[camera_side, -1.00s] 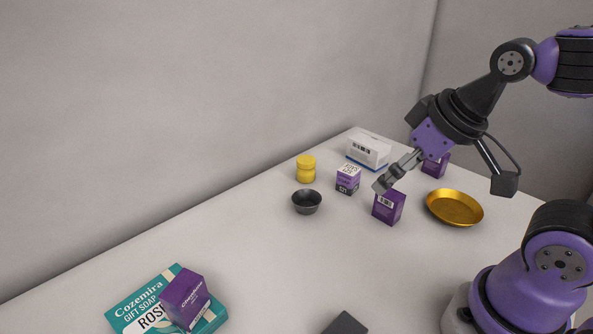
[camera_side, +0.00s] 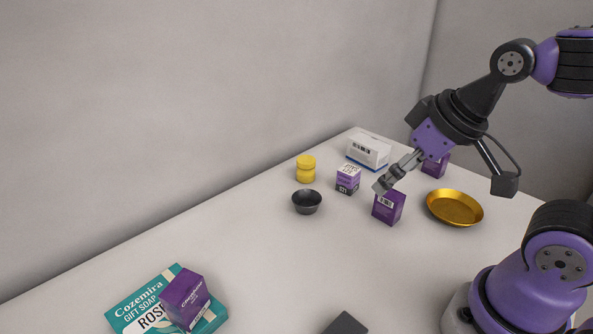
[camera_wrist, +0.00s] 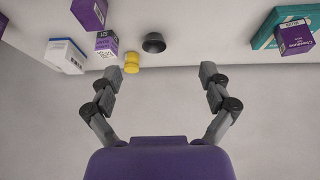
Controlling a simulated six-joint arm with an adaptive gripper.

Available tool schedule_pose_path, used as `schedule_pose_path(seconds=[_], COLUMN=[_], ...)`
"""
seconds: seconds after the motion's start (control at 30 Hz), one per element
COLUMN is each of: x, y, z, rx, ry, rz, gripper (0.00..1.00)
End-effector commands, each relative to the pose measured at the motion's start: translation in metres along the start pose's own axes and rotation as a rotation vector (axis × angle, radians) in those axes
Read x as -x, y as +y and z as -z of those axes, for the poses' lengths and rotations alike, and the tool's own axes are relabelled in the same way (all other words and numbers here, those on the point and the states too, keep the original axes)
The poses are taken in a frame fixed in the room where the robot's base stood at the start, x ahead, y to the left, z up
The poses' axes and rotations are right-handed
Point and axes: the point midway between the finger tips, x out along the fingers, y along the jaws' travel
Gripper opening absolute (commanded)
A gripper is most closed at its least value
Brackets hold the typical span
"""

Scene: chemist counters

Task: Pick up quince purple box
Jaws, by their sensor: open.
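Several purple boxes are in view, and I cannot read "quince" on any of them. One purple box (camera_side: 388,208) stands on the counter just below my gripper (camera_side: 383,185) in the side view. Another purple box (camera_side: 435,166) stands farther back, partly hidden by my arm. A third purple box (camera_side: 185,299) with white lettering rests on the teal soap box; it also shows at the right of the wrist view (camera_wrist: 294,40). A smaller purple-and-white box (camera_side: 348,180) stands mid-counter. My gripper's fingers are apart and empty in the wrist view (camera_wrist: 160,73).
A dark bowl (camera_side: 307,202), yellow jar (camera_side: 306,169) and white box (camera_side: 368,151) stand along the wall side. A gold dish (camera_side: 454,208) lies right of the near purple box. The teal soap box (camera_side: 135,303) lies front left. The counter's middle is clear.

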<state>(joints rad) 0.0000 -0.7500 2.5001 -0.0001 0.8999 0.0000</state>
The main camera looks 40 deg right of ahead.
Motion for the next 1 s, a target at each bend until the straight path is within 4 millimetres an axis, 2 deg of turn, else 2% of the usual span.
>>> schedule_pose_path(seconds=[0.03, 0.07, 0.47, 0.57, 0.67, 0.8, 1.0], x=[0.0, 0.0, 0.0, -0.003, -0.011, -0.033, -0.067], y=[0.0, 0.0, 0.001, 0.006, 0.022, 0.056, 0.102], z=[0.0, 0.0, 0.0, 0.005, 0.014, 0.027, 0.03], rx=[0.0, 0.0, 0.0, -0.001, -0.002, -0.004, -0.012], ry=[0.0, 0.0, -0.003, -0.036, -0.115, -0.266, -0.433], rz=[0.0, 0.0, -0.001, -0.014, -0.037, -0.053, -0.026], gripper=[0.92, 0.77, 0.77, 0.77, 0.77, 0.77, 0.77])
